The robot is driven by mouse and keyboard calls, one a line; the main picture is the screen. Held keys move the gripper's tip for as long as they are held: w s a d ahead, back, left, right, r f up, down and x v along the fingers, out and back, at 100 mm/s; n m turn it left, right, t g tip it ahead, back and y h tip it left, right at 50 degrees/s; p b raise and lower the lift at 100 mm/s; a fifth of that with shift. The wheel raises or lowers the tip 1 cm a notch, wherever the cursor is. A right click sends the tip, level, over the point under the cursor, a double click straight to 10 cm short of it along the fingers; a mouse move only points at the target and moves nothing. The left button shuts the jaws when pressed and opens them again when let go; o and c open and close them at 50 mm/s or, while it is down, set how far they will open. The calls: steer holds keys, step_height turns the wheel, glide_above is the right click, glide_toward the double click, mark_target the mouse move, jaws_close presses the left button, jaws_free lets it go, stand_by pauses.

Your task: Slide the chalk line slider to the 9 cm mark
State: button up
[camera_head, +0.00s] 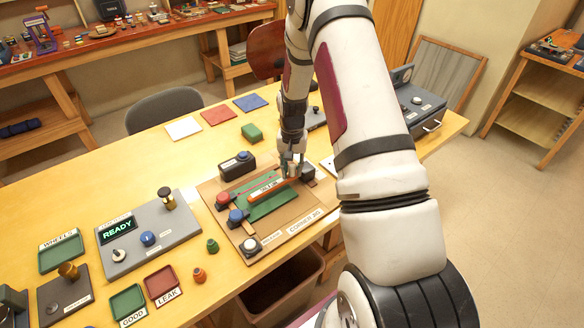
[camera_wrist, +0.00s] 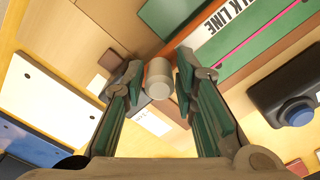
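The jig board (camera_head: 222,237), with a "CORNER JIG" label, lies on the yellow table and carries a green panel (camera_head: 262,210). A white label (camera_head: 266,186) sits on the panel; in the wrist view it ends in "LK LINE" (camera_wrist: 228,22), beside a thin pink line (camera_wrist: 262,41). My gripper (camera_head: 291,172) points down at the panel's far right end. In the wrist view a pale grey cylindrical knob (camera_wrist: 159,78), apparently the slider's, stands between my fingertips (camera_wrist: 158,72). The fingers are apart, with small gaps visible beside the knob. I cannot read the scale or its 9 cm mark.
A black box with a blue button (camera_head: 238,163) stands behind the panel; red (camera_head: 223,200) and blue (camera_head: 236,216) knobs stand at its left. A grey "READY" console (camera_head: 150,232) is further left. A dark block (camera_head: 308,172) is close right of my gripper.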

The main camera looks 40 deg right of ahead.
step_height(320, 180, up, 12)
stand_by(0.7)
stand_by(0.4)
